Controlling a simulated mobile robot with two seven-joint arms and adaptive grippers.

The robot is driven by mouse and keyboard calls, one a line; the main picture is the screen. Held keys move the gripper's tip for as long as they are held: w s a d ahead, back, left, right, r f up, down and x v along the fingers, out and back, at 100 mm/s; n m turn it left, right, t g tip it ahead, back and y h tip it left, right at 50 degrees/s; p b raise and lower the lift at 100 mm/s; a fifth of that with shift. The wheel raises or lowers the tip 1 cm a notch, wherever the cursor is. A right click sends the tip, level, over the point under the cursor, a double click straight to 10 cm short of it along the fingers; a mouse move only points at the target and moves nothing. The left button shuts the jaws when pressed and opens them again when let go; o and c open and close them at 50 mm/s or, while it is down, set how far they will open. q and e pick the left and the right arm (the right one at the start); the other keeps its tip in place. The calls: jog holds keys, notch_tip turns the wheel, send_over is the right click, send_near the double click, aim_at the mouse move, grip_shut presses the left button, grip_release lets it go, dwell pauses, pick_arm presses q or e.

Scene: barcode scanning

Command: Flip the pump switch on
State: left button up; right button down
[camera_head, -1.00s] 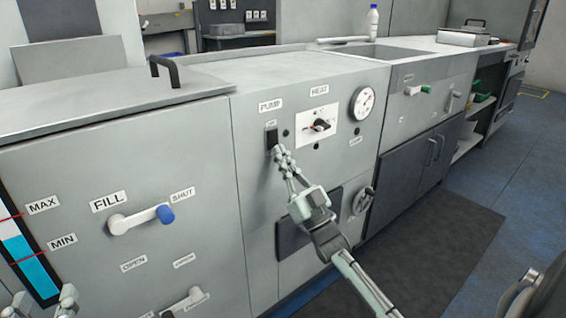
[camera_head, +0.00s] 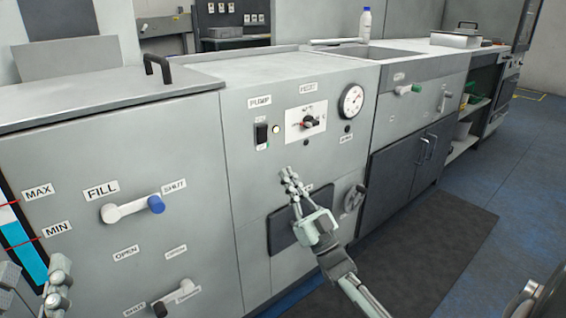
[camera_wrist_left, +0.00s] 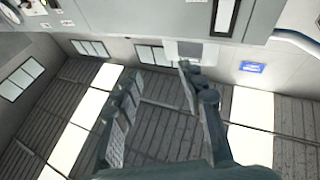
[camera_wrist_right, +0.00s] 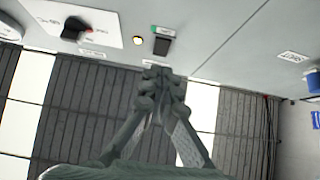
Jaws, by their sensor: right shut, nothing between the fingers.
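The black pump switch (camera_head: 261,133) sits on the grey front panel under the PUMP label (camera_head: 260,101). A small round lamp (camera_head: 276,129) just right of it glows pale yellow. The right wrist view also shows the switch (camera_wrist_right: 162,45) beside the lit lamp (camera_wrist_right: 138,41). My right gripper (camera_head: 287,174) is shut and empty, below and right of the switch and apart from it. It also shows in the right wrist view (camera_wrist_right: 160,70). My left gripper (camera_head: 58,283) is partly cut off at the lower left; its fingers stand apart in the left wrist view (camera_wrist_left: 158,72).
Right of the switch are the heat knob (camera_head: 309,122) and a round gauge (camera_head: 352,101). The blue-tipped fill lever (camera_head: 135,209) is on the left panel.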

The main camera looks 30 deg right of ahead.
pick_arm(q)
jog(key=shift+a+r+t, duration=0.2)
jog(key=shift+r+t, duration=0.2)
jog(key=shift+r, duration=0.1)
pick_arm(e)
jog(key=v, duration=0.4)
jog(key=shift+f, duration=0.65)
